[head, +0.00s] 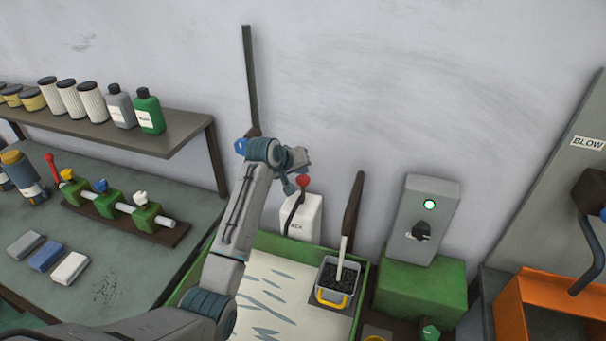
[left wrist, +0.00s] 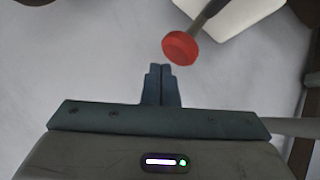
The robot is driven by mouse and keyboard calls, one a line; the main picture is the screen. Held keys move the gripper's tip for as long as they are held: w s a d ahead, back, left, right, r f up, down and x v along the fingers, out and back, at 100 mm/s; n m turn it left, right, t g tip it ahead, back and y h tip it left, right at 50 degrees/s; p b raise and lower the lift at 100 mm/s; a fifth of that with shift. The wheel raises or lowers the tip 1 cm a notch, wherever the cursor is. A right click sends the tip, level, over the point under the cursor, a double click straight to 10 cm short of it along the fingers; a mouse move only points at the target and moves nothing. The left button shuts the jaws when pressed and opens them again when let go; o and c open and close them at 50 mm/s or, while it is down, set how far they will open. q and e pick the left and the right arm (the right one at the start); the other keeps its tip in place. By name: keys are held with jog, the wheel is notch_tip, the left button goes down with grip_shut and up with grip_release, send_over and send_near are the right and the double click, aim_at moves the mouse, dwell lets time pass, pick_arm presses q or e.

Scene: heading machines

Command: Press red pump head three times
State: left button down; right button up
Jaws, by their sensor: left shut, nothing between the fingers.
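The red pump head (head: 303,181) sits at the top of a dark curved stem on a white canister (head: 302,217) with dark lettering, at the back of the green tray. My left gripper (head: 293,189) is in the air beside the pump head, its fingers shut and empty. In the left wrist view the red pump head (left wrist: 180,47) shows just beyond and slightly right of the shut fingertips (left wrist: 160,68). I cannot tell whether they touch. Part of the white canister (left wrist: 235,15) shows behind it. My right gripper is not in view.
A green tray (head: 367,262) holds a white patterned sheet and a grey box (head: 338,284) of dark bits. Right of it stands a grey control box (head: 428,219) on a green block. A shelf (head: 110,130) with bottles and a valve rack (head: 125,213) are at left.

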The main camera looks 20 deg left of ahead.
pick_arm(q)
jog(key=shift+r, duration=0.1)
jog(key=shift+r, duration=2.4)
dwell(0.9)
